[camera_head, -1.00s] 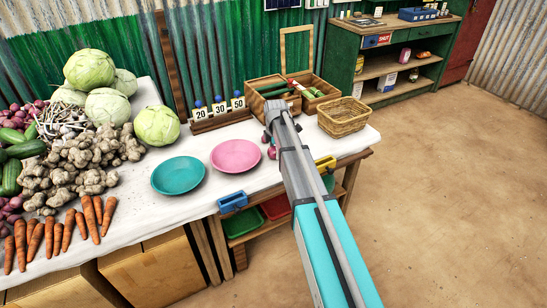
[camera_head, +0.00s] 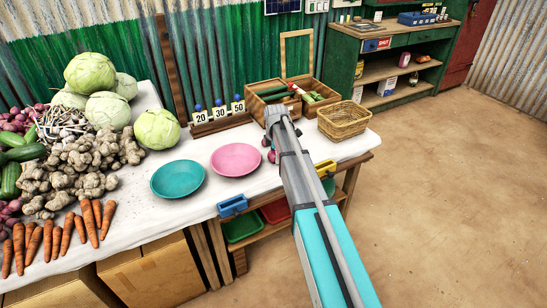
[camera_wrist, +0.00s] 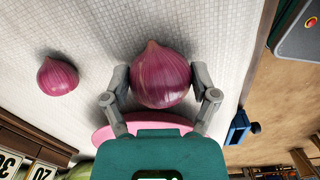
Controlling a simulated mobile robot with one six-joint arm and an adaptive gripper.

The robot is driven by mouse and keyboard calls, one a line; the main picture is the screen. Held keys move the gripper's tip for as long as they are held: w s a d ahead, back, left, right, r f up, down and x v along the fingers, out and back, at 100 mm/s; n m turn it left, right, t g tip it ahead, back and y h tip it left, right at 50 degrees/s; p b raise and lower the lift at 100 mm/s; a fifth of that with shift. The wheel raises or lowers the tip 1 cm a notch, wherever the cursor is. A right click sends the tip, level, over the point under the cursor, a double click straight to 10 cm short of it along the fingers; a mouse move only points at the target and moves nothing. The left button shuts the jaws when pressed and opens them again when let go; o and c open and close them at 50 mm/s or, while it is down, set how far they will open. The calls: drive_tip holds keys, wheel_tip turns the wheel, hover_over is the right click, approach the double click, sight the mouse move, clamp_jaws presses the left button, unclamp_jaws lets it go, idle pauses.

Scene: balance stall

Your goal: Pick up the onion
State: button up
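A red-purple onion (camera_wrist: 161,75) lies between the two fingers of my gripper (camera_wrist: 161,86) in the wrist view. The fingertips meet the onion's left and right sides, with no clear gap. Whether the onion touches the tabletop is not clear. A second red-purple onion (camera_wrist: 58,77) lies apart to the left on the white cloth. In the head view, onions (camera_head: 271,155) show partly beside my arm, which hides my fingers.
A pink plate (camera_head: 237,157) and a teal plate (camera_head: 178,179) lie left of my arm. Number tags (camera_head: 220,112), a wooden crate (camera_head: 270,88) and a wicker basket (camera_head: 343,119) stand nearby. Vegetables (camera_head: 95,150) crowd the table's left. The floor at right is clear.

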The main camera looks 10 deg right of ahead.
drive_tip(key=c, duration=0.3)
drive_tip(key=shift+r, duration=0.2)
wheel_tip(320, 180, up, 2)
drive_tip(key=p, duration=0.2)
drive_tip(key=shift+r+p, duration=0.1)
drive_tip(key=shift+p, duration=0.2)
drive_tip(key=s+d+r+p, duration=0.1)
drive_tip(key=s+r+p, duration=0.2)
drive_tip(key=s, duration=0.1)
drive_tip(key=s+r+p, duration=0.4)
drive_tip(key=s, duration=0.1)
drive_tip(key=s+d+r+p, duration=0.1)
drive_tip(key=s+r+p, duration=0.2)
drive_tip(key=s, duration=0.1)
drive_tip(key=shift+s+d+r, duration=0.2)
drive_tip(key=shift+s+d, duration=0.1)
drive_tip(key=shift+s, duration=0.1)
drive_tip(key=shift+w, duration=0.15)
